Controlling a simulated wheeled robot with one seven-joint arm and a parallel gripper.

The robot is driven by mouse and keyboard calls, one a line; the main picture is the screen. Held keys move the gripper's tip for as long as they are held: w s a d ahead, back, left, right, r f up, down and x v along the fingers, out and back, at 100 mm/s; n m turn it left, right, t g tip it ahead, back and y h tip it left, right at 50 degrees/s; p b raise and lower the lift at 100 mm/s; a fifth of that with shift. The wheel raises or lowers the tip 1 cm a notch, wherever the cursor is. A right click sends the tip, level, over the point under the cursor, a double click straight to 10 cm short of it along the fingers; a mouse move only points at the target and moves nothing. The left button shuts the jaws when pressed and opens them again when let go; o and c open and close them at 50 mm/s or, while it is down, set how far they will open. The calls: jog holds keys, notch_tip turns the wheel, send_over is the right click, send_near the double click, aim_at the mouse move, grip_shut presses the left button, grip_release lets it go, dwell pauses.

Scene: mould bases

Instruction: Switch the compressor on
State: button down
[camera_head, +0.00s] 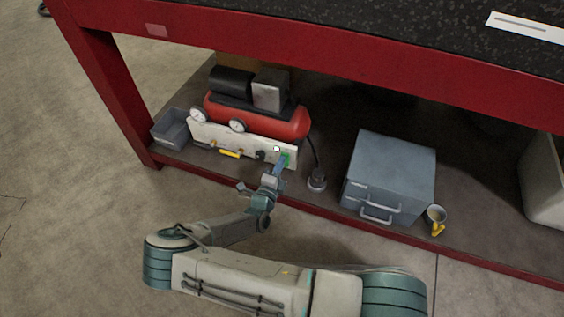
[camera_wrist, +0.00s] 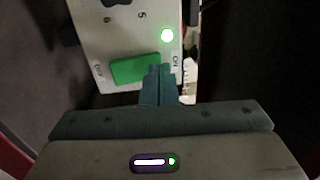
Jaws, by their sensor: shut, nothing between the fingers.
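The compressor (camera_head: 258,116) has a red tank and a pale front panel and stands on the lower shelf under the workbench. Its green rocker switch (camera_wrist: 135,68) sits on the panel, with "OFF" at its left end and "ON" at its right end in the wrist view. A round lamp (camera_wrist: 167,36) near the ON end glows green; it also shows in the head view (camera_head: 276,149). My gripper (camera_wrist: 159,72) is shut and empty, its fingertips at the ON end of the switch and hiding part of it. I cannot tell whether they touch it.
A grey open bin (camera_head: 171,128) is left of the compressor. A round grey object (camera_head: 317,181), a blue-grey drawer box (camera_head: 390,172) and a mug (camera_head: 435,216) are to the right. The red bench edge (camera_head: 330,50) overhangs the shelf.

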jog(key=s+a+r+p, duration=0.2)
jog(key=s+a+p, duration=0.2)
jog(key=s, duration=0.8)
jog(key=shift+s, duration=0.3)
jog(key=shift+d+r, duration=0.1)
jog(key=s+d+r+m+g+h+p, duration=0.15)
jog(key=d+r+m+g+p, duration=0.35)
jog(key=r+m, duration=0.5)
jog(key=d+r+m+g+h+p, duration=0.2)
jog(key=d+r+m+g+p, duration=0.35)
jog(key=r+m, duration=0.4)
jog(key=s+d+r+m+g+h+p, duration=0.1)
jog(key=d+r+m+g+p, duration=0.4)
jog(key=r+m, duration=0.5)
jog(key=s+d+r+m+y+p, duration=0.2)
jog(key=r+m+p, duration=0.3)
jog(key=r, duration=0.7)
jog(key=s+d+r+m+y+p, duration=0.2)
jog(key=s+r+m+y+p, duration=0.3)
jog(key=r+m, duration=0.4)
jog(key=s+d+r+m+y+p, duration=0.2)
jog(key=r+m+p, duration=0.4)
jog(key=r, duration=1.1)
jog(key=shift+s+d+m+y, duration=0.35)
jog(key=shift+s+m+y, duration=0.1)
jog(key=shift+s+y, duration=0.3)
